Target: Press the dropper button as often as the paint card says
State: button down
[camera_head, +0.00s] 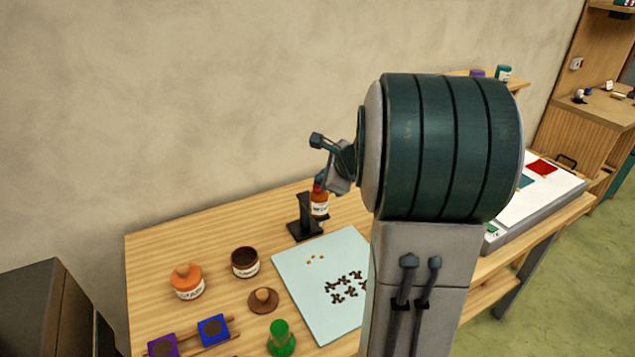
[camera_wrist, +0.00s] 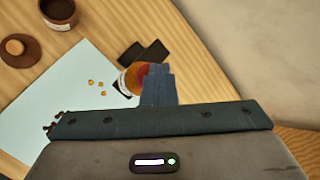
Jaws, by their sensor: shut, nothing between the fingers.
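The dropper is an orange bottle (camera_head: 319,207) with a white label, held upright at a black stand (camera_head: 304,222) on the wooden table. The bottle also shows in the wrist view (camera_wrist: 130,80), partly behind my fingers. My gripper (camera_head: 321,186) is shut and empty, with its fingertips at the top of the bottle. Several small orange drops (camera_head: 315,258) lie on a pale blue sheet (camera_head: 290,262). I cannot make out a number on any paint card.
Several dark brown pieces (camera_head: 346,287) lie on the sheet. Left of it stand an orange jar (camera_head: 187,282), an open brown jar (camera_head: 245,262) and a brown lid (camera_head: 263,300). A green object (camera_head: 281,338) and blue block (camera_head: 213,330) are at the front. My arm hides the table's middle right.

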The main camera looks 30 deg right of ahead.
dwell(0.3)
jog(key=shift+r+p, duration=1.2)
jog(key=shift+r, duration=0.15)
notch_tip(320, 180, up, 5)
jog(key=p, duration=0.4)
